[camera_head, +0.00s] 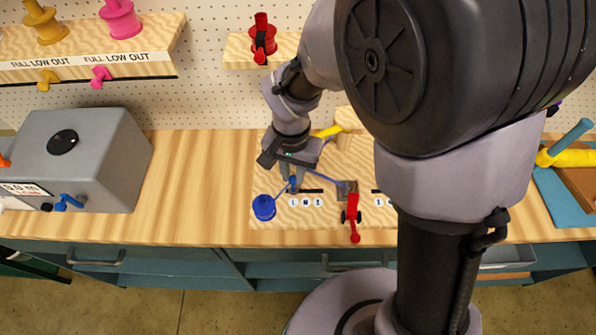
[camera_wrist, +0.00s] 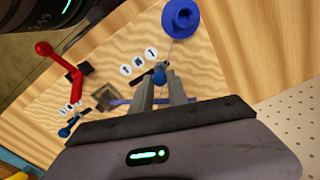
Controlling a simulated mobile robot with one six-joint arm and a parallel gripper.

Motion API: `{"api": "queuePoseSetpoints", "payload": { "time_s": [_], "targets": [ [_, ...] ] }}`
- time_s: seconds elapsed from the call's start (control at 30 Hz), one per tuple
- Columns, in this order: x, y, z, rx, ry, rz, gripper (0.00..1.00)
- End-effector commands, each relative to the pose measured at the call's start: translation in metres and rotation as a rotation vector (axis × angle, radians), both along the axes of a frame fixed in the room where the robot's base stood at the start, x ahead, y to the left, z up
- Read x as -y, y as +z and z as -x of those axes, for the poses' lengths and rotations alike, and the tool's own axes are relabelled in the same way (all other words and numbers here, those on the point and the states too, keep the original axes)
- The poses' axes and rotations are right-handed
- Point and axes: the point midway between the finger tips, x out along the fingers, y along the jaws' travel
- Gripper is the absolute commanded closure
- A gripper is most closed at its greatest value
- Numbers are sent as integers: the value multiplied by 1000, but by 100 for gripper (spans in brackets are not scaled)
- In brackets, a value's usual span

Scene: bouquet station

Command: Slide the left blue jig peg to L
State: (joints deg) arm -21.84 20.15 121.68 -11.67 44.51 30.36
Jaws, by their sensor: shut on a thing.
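The left blue jig peg (camera_head: 293,184) stands at the left end of a dark slot, behind the L of the round L, M, S labels (camera_head: 305,202). My gripper (camera_head: 292,188) reaches down from behind and is shut on the peg. In the wrist view, the peg's round blue head (camera_wrist: 159,76) shows between the fingertips of my gripper (camera_wrist: 160,90). The labels (camera_wrist: 138,62) lie beside it, and the peg is nearest the label on the spool side. The fingers hide the peg's lower part and some of the slot.
A blue spool (camera_head: 264,207) stands just left of the peg, with a blue strand running across the board. A red-handled clamp (camera_head: 353,212) stands to the right. A grey box (camera_head: 85,155) is at the far left. The bench between box and board is clear.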

Motion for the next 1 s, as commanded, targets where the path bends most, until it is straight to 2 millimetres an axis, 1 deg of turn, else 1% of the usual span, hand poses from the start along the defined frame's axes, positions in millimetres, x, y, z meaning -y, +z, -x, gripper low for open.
{"api": "queuePoseSetpoints", "payload": {
  "time_s": [0.03, 0.07, 0.1, 0.13, 0.4, 0.47, 0.53, 0.57, 0.67, 0.8, 0.9, 1.0],
  "targets": [
    [-2, 1, -1, 2, 0, -3, 74],
    [-2, 1, -1, 2, 0, -3, 68],
    [-2, 1, 0, 2, 0, -3, 61],
    [-2, 1, 0, 2, 0, -3, 58],
    [-1, 1, 0, 2, 0, -2, 58],
    [-1, 4, -1, 2, 0, -2, 58],
    [-1, 13, -1, 3, 0, -3, 58],
    [-1, 19, -1, 5, 1, -4, 58],
    [-1, 48, -1, 6, 0, -4, 58],
    [-1, 96, -1, 7, 0, -4, 58],
    [-1, 128, -1, 6, 0, -4, 58],
    [-1, 152, -1, 5, 1, -5, 58]
  ]
}}
